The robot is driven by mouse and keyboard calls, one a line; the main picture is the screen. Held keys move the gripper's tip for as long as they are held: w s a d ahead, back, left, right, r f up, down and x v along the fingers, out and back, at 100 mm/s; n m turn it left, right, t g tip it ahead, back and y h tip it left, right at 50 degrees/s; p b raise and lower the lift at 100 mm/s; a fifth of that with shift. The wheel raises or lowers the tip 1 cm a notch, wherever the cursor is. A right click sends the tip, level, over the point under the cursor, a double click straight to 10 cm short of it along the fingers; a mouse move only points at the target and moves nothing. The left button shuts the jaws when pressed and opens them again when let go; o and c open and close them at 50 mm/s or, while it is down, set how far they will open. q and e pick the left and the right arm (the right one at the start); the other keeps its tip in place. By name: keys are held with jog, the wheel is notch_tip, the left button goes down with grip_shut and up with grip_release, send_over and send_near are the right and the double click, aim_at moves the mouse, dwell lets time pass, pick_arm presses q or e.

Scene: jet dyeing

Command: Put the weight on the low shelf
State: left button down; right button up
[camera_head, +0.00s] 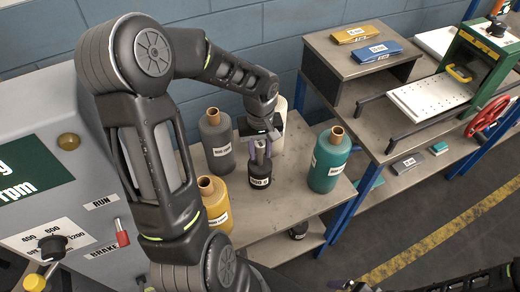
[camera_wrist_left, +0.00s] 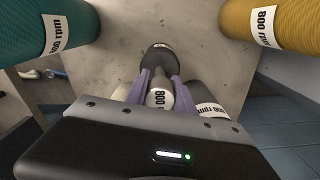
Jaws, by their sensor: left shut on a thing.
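The weight (camera_head: 259,173), a short black cylinder with a pale label and a thin stem, is upright among the bottles at the top of the small table (camera_head: 285,205). My left gripper (camera_head: 260,147) points down and is shut on its stem. In the left wrist view the purple fingers (camera_wrist_left: 158,88) flank it and its black body (camera_wrist_left: 160,58) shows beyond them. I cannot tell whether its base touches the table. The low shelf (camera_head: 285,247) shows partly under the table top. My right gripper (camera_head: 355,286) shows only as dark parts at the bottom edge.
A grey bottle (camera_head: 217,143), a yellow bottle (camera_head: 215,208), a teal bottle (camera_head: 328,165) and a white bottle (camera_head: 279,120) surround the weight. A small dark object (camera_head: 298,231) with a pale label stands on the low shelf. A blue-legged bench (camera_head: 385,135) stands at right.

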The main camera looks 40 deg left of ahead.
pick_arm(q)
jog(key=c, duration=1.1)
grip_release()
jog(key=shift+o, duration=0.2)
notch_tip(320, 180, up, 12)
jog(key=shift+r+b, duration=0.1)
jog(key=shift+b, duration=0.25)
jog(key=shift+c, duration=0.2)
